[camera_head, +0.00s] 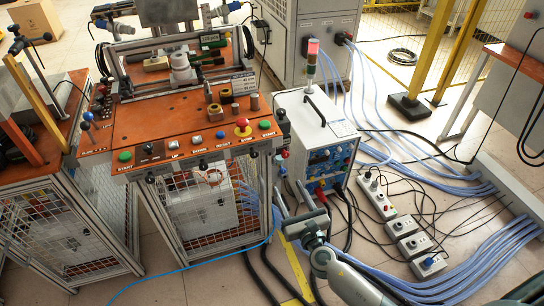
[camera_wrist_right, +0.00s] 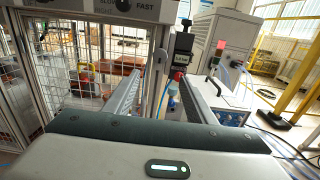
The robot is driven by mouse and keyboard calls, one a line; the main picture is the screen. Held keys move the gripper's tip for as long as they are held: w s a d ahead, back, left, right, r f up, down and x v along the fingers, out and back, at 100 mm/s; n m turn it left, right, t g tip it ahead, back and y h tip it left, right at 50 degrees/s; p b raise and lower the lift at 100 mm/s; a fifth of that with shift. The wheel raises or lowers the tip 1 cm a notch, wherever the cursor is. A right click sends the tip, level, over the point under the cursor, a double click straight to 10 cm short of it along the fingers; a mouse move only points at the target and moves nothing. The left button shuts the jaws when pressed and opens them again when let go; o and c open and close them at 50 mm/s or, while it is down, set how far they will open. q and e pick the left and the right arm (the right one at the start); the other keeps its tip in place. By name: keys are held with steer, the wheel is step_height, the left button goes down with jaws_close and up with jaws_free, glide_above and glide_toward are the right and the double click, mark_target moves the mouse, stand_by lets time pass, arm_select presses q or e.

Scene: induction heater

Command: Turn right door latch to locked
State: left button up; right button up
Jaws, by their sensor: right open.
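The induction heater bench (camera_head: 135,130) has an orange top, a front button panel and a metal frame below. Its lower front is closed by a mesh door (camera_head: 215,205), also seen at the left of the right wrist view (camera_wrist_right: 80,65). I cannot make out the latch or its position clearly. My right gripper (camera_head: 289,192) is beside the bench's lower right front corner. In the right wrist view its two fingers (camera_wrist_right: 165,78) are apart and empty, with a grey corner post (camera_wrist_right: 158,60) showing between them. My left gripper is not in view.
A black-and-red fitting (camera_wrist_right: 181,55) hangs at the bench's right side. A white power unit (camera_head: 318,135) stands close on the right. Blue hoses (camera_head: 400,145), black cables and power strips (camera_head: 378,198) cover the floor there. A caged stand (camera_head: 60,215) adjoins on the left.

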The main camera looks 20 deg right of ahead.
glide_toward(270, 152)
steer(key=w, duration=0.7)
steer(key=shift+w+a+f, duration=0.1)
steer(key=shift+w, duration=0.4)
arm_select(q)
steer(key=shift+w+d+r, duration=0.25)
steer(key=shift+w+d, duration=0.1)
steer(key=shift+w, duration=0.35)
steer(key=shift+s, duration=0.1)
arm_select(e)
steer(key=shift+c, duration=0.9)
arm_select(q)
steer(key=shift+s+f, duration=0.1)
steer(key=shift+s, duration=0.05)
arm_select(e)
steer(key=c, duration=0.8)
